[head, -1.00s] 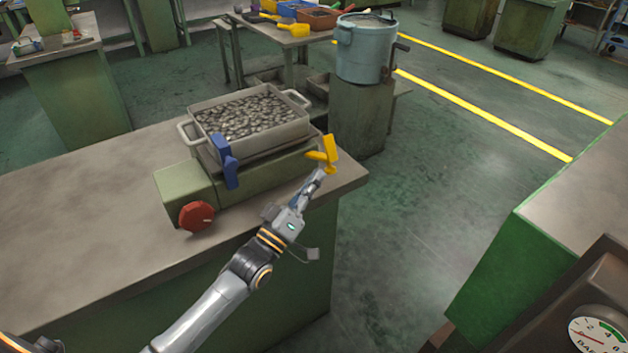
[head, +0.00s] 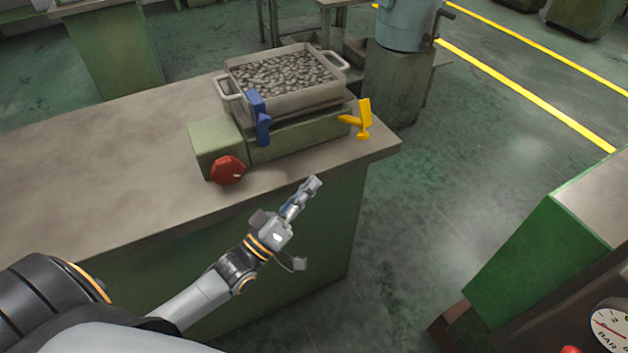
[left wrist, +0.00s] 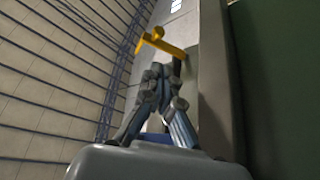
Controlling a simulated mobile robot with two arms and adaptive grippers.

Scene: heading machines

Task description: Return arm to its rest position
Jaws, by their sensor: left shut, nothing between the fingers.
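My left arm comes in from the lower left of the head view. Its gripper (head: 312,186) is shut and empty, just in front of the bench's front edge, below the green machine. In the left wrist view the gripper's fingers (left wrist: 160,90) are closed together. A yellow handle (head: 360,119) sticks out at the right end of the green machine (head: 290,138), apart from the gripper. It also shows beyond the fingertips in the left wrist view (left wrist: 158,42). My right gripper is not in view.
The machine carries a grey tray (head: 235,97) of small metal pieces, a blue lever (head: 258,118) and a red knob (head: 227,171). It stands on a bench (head: 100,190). Open floor (head: 430,210) lies to the right, before a green cabinet (head: 540,240). A gauge (head: 610,330) is at lower right.

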